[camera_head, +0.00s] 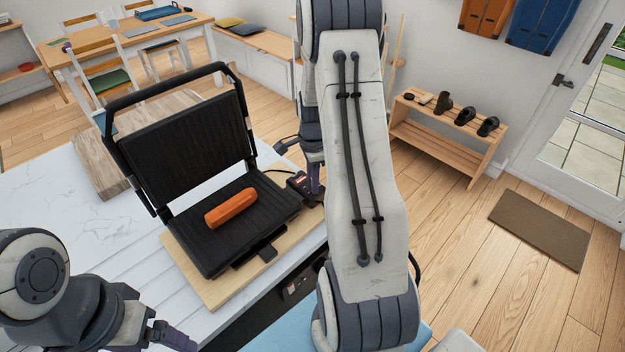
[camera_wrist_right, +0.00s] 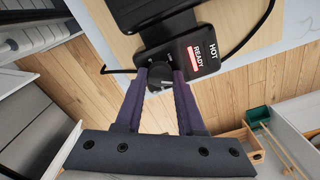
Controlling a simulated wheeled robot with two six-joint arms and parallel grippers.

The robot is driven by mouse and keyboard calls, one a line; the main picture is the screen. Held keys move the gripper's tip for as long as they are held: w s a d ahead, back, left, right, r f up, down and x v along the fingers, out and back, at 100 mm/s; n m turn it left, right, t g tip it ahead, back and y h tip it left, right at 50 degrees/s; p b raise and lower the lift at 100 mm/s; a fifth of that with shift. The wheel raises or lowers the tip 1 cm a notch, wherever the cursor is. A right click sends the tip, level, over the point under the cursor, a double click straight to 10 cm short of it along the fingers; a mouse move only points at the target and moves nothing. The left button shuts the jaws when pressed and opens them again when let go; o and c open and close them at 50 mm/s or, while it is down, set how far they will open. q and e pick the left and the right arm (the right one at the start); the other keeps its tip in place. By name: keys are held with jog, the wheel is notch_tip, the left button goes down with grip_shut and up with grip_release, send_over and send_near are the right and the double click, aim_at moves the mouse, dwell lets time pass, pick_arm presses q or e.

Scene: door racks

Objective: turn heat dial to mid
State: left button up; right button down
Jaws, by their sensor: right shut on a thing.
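A black contact grill (camera_head: 190,150) stands open on a wooden board on the white counter. An orange block of food (camera_head: 231,208) lies on its lower ribbed plate. The control box (camera_head: 301,184) is on the grill's right side; in the right wrist view its panel (camera_wrist_right: 194,54) reads HOT and READY, with a lit red strip. My right gripper (camera_wrist_right: 160,80) is shut on the dark round heat dial (camera_wrist_right: 158,79) at the panel's edge. The dial's setting is not readable. My left gripper (camera_head: 172,338) is at the bottom left, away from the grill; its fingertips are unclear.
The wooden board (camera_head: 212,296) reaches the counter's front edge. White counter (camera_head: 110,240) is clear left of the grill. A wood chopping block (camera_head: 95,165) stands behind it. My right arm hides part of the room.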

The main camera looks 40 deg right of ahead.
jog(key=shift+m, duration=0.5)
jog(key=shift+w, duration=0.1)
jog(key=c, duration=0.5)
grip_release()
jog(key=shift+r, duration=0.15)
jog(key=shift+r, duration=0.35)
notch_tip(320, 180, up, 10)
jog(key=shift+f+b, duration=0.2)
jog(key=shift+b, duration=0.9)
